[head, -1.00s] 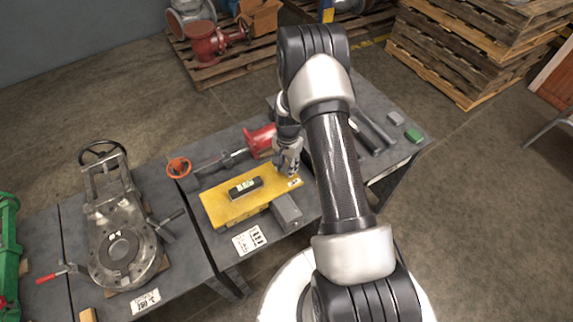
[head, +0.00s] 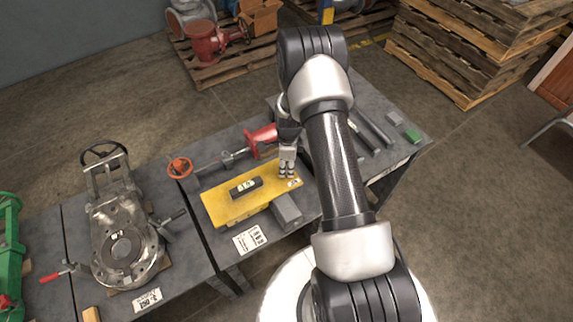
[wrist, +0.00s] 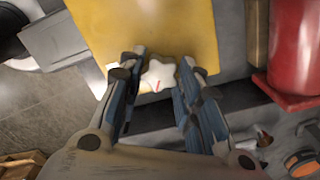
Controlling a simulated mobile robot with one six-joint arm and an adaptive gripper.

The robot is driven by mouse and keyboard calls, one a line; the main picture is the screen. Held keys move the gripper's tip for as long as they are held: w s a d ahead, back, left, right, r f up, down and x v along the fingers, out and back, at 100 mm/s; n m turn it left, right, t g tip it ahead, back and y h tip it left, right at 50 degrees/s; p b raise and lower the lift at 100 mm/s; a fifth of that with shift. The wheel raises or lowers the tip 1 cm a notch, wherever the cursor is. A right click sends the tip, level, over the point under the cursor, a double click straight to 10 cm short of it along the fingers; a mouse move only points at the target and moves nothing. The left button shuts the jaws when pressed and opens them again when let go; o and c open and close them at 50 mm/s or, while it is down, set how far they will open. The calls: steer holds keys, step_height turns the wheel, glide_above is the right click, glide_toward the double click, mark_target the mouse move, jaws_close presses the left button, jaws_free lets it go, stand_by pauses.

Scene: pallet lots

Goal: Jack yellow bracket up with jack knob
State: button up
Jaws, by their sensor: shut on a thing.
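The yellow bracket (head: 228,206) lies on the grey table, and a dark block with a white label (head: 246,187) rests on it. In the wrist view the bracket (wrist: 150,32) fills the top middle. The jack knob (wrist: 159,76) is a pale, star-shaped knob with a red mark, at the bracket's near edge. My gripper (wrist: 160,85) is shut on the knob, with one finger at each side of it. In the head view my gripper (head: 287,174) points down at the bracket's right end, and the knob is hidden there.
A grey block (head: 287,209) sits at the bracket's front edge. A red flanged part (head: 262,138) and a rod with an orange handwheel (head: 180,168) lie behind it. A large metal valve (head: 122,240) stands on the left table.

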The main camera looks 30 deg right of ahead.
steer(key=m+p, duration=0.1)
steer(key=m, duration=1.1)
steer(key=shift+m, duration=0.4)
stand_by(0.3)
steer(key=o, duration=1)
steer(key=shift+o, duration=0.2)
step_height(320, 180, up, 12)
steer(key=shift+s, duration=0.1)
